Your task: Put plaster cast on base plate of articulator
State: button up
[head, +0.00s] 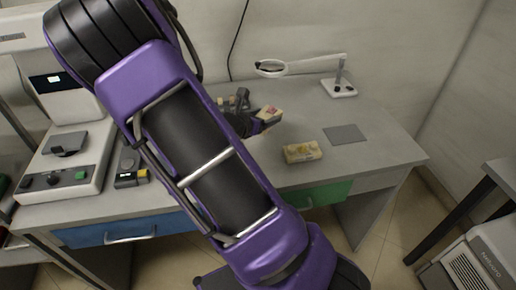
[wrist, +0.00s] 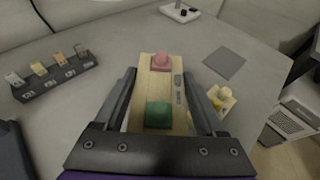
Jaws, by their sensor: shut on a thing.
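My gripper (wrist: 160,105) is shut on a long cream block (wrist: 152,93) with a pink-red piece at its far end and a green piece at its near end. The fingers lie along its two long sides. In the head view the block (head: 269,113) is held above the desk, and my arm hides much of the gripper. A second cream piece (head: 302,152) with yellowish and pink marks is on the desk near the front edge; it also shows in the wrist view (wrist: 219,98), partly behind the right finger. I cannot tell which piece is the plaster cast or see a clear articulator.
A dark rack (wrist: 54,77) with several small blanks stands at left in the wrist view. A flat grey pad (head: 345,134) lies on the desk (head: 385,152). A magnifier lamp (head: 340,88) stands at the back. A white machine (head: 68,165) is at left.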

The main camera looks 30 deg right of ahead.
aim_at(266, 147)
jog(key=shift+d, duration=0.3)
jog(key=shift+d+f, duration=0.1)
jog(key=shift+f, duration=0.1)
notch_tip(266, 147, down, 10)
jog(key=b, duration=0.2)
jog(key=shift+r+b, duration=0.25)
jog(key=shift+b, duration=0.05)
jog(key=shift+f, duration=0.25)
jog(key=o, duration=1.5)
jog(key=shift+r, duration=0.1)
